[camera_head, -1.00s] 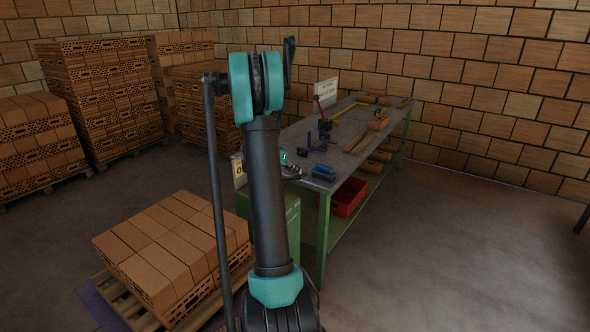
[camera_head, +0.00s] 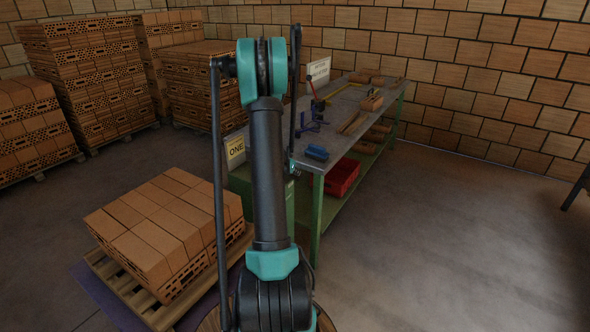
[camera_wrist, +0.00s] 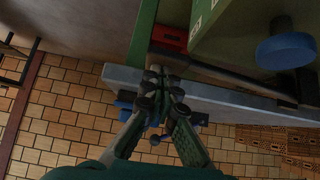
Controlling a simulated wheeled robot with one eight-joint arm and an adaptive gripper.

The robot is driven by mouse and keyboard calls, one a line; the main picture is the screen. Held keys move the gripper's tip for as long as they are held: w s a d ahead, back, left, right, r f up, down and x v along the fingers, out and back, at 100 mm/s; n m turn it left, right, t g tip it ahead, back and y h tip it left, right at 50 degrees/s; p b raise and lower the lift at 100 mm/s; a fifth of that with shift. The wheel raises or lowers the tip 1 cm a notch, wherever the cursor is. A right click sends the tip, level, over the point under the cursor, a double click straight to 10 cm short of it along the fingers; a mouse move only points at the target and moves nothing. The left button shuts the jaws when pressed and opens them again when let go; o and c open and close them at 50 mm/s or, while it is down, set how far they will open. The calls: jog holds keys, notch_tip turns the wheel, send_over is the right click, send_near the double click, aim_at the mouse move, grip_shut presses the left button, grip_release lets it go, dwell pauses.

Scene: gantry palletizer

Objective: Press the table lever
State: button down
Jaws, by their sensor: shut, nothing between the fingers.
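A lever with a red tip (camera_head: 313,88) stands upright on the grey workbench (camera_head: 340,105) in the head view. A blue vise-like tool (camera_head: 308,124) is close in front of it. My gripper (camera_wrist: 157,88) is shut and empty in the wrist view, in front of the grey bench edge (camera_wrist: 210,92). Blue parts show behind the fingers, and I cannot tell which object they belong to. The lever cannot be made out in the wrist view. In the head view my arm hides most of the gripper.
A blue brush-like block (camera_head: 317,153) lies at the bench's near end. A blue round knob (camera_wrist: 286,50) juts from a green cabinet in the wrist view. A red bin (camera_head: 342,177) sits below the bench. A brick pallet (camera_head: 165,225) stands left.

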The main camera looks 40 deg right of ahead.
jog(key=shift+s+f, duration=0.2)
jog(key=shift+s, duration=0.1)
jog(key=shift+r, duration=0.25)
notch_tip(320, 180, up, 4)
jog(key=shift+a+r, duration=0.1)
jog(key=shift+a, duration=0.05)
jog(key=v, duration=0.9)
jog(key=shift+s+r, duration=0.2)
jog(key=shift+r, duration=0.05)
dwell(0.6)
